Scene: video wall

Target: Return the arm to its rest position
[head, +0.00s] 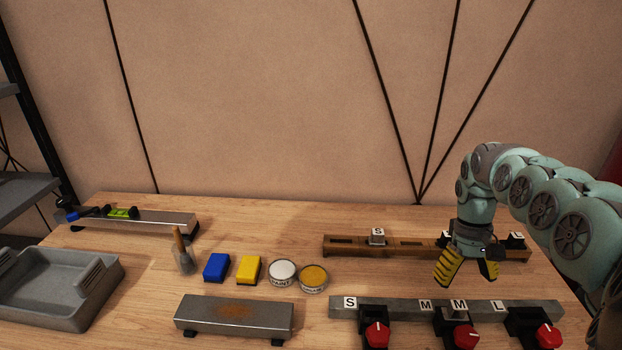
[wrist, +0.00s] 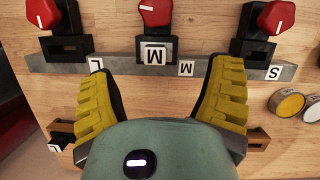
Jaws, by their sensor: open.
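My gripper (head: 466,268) hangs from the teal arm at the right of the table in the head view. Its yellow-padded fingers point down, open and empty. It is above the table between the wooden rack at the back and the grey metal bar in front. In the wrist view, my gripper (wrist: 160,100) shows its two fingers spread wide, with bare wood and part of the grey bar between them. A metal block labelled M (wrist: 156,55) sits at the middle of the bar, ahead of the fingertips and apart from them.
The grey bar (head: 390,305) carries letter labels and black fixtures with red knobs (head: 377,334). The wooden rack (head: 345,244) holds an S block (head: 377,236). Sponges (head: 217,267), two tins (head: 313,277), a brush (head: 183,257), a metal plate (head: 260,316) and a grey tray (head: 50,309) lie left.

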